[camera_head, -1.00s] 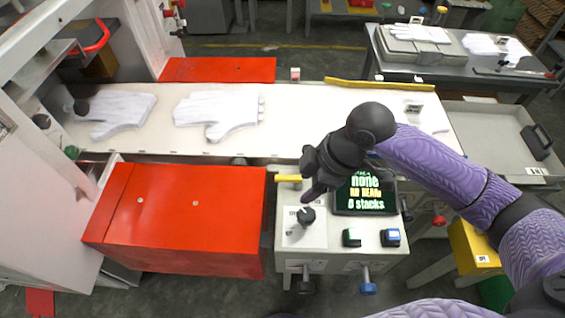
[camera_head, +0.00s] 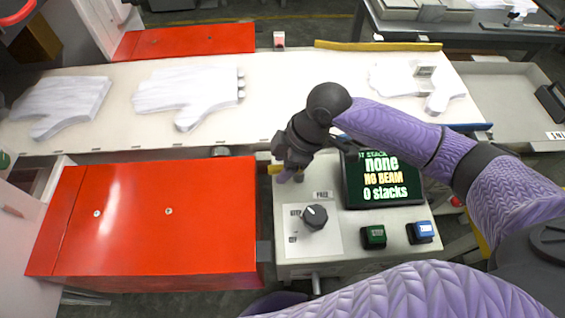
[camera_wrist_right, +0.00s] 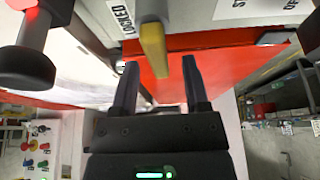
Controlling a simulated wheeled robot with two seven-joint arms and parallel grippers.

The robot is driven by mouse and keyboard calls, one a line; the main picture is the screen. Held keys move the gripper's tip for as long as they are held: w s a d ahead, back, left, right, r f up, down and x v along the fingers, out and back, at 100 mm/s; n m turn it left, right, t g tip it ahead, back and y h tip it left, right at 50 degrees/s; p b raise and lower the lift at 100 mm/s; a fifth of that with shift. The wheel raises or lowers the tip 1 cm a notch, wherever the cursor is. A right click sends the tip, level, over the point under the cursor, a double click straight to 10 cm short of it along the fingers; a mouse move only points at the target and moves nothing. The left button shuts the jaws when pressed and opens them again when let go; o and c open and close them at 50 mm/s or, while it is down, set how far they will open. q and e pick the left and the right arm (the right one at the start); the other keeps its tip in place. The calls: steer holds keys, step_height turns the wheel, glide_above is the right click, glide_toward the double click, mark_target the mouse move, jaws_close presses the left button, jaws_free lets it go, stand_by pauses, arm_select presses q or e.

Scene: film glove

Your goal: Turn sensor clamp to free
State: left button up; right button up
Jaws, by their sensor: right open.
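The sensor clamp shows as a yellow lever (camera_wrist_right: 153,48) in the right wrist view, beside a label reading LOCKED (camera_wrist_right: 121,14). In the head view most of it is hidden behind my right gripper (camera_head: 286,168); a label reading FREE (camera_head: 322,195) lies on the panel to the right. My right gripper is open, and in the right wrist view its two dark fingers (camera_wrist_right: 160,88) point toward the lever. The lever appears just beyond the fingertips, and nothing is held between them. Whether a finger touches it I cannot tell. My left gripper is not in view.
The control box carries a black knob (camera_head: 314,217), a screen (camera_head: 382,178) reading "none, NO BEAM, 0 stacks", a green button (camera_head: 373,237) and a blue button (camera_head: 420,232). A red cover (camera_head: 150,225) stands close left. White gloves (camera_head: 190,92) lie on the belt (camera_head: 285,95) behind.

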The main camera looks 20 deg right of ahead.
jaws_close()
steer(key=shift+r, duration=0.1)
stand_by(0.3)
